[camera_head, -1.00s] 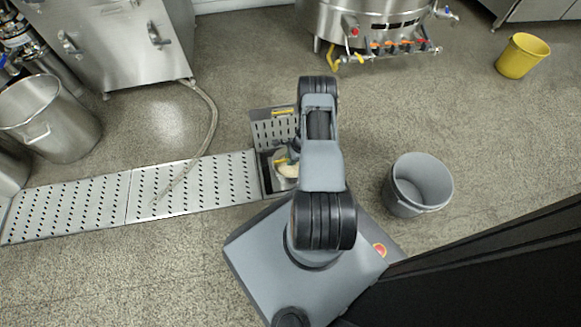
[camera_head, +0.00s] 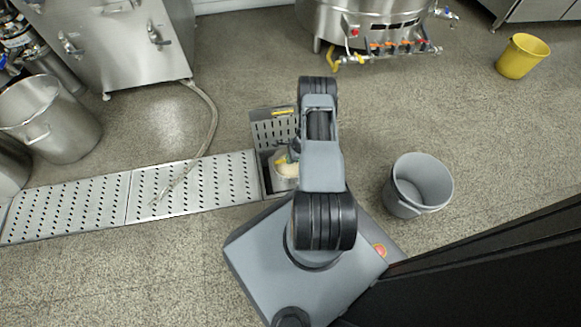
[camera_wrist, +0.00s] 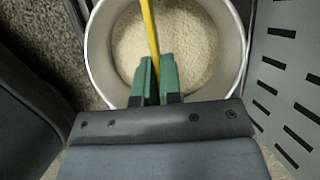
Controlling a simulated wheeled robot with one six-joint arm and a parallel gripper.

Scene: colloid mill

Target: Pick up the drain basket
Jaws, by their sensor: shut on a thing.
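The drain basket (camera_wrist: 238,62) is a round pale metal basket with light grainy matter inside. In the wrist view it fills the upper middle, with a yellow handle (camera_wrist: 149,35) running across it. My gripper (camera_wrist: 154,68) has green fingertips, which are shut on the yellow handle. In the head view the basket (camera_head: 286,182) shows at the drain opening, partly covered by my arm. The fingertips are mostly hidden there. I cannot tell whether the basket is clear of the opening's floor.
A perforated cover (camera_head: 272,128) stands raised behind the drain opening. The slotted channel covers (camera_head: 195,186) and a hose (camera_head: 212,110) lie to the left. A grey bucket (camera_head: 419,184) stands on the floor at right, and a yellow bucket (camera_head: 522,56) at the far right.

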